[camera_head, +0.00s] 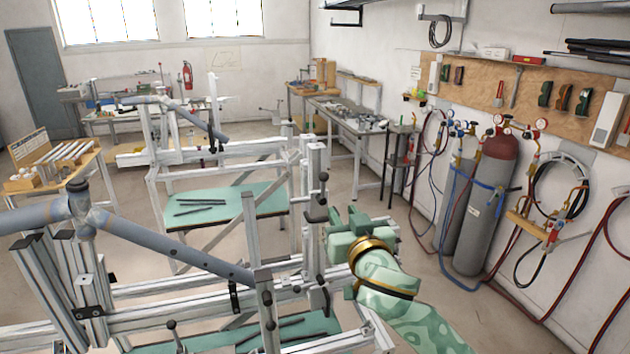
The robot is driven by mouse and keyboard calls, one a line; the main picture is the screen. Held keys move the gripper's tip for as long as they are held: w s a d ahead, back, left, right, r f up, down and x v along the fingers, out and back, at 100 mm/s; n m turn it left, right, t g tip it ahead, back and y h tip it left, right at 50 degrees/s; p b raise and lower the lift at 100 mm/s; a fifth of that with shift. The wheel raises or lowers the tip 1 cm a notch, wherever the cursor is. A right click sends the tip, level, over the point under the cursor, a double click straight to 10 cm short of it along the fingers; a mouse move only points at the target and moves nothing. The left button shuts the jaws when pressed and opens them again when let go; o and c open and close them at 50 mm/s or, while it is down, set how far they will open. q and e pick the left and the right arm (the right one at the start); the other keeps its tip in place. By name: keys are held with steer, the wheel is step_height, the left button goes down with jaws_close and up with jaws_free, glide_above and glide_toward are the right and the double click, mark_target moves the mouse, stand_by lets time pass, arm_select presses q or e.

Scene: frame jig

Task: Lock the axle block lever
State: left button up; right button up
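The near frame jig (165,320) is built of silver aluminium rails and holds a blue-grey tube frame (165,248). At its right end stands an upright post (314,160). A black-knobbed lever (322,184) stands upright on this post, above a dark block; I take it for the axle block lever, though other black-knobbed levers show lower on the jig. My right gripper (338,232), pale green, is just right of and below this lever, close beside the post. Whether it touches is unclear. Its fingers overlap in view, so their opening is hidden. My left gripper is not in view.
A second jig (225,172) with a green tray (225,207) stands behind. Gas cylinders (484,205) and hoses line the right wall. Open floor (425,270) lies between the jig and the cylinders.

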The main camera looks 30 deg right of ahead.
mark_target(324, 183)
steer(key=p+x, duration=0.2)
steer(key=x, duration=1.2)
steer(key=shift+w, duration=0.25)
steer(key=shift+w+d, duration=0.2)
steer(key=shift+w, duration=0.4)
steer(key=shift+s, duration=0.1)
jaws_close()
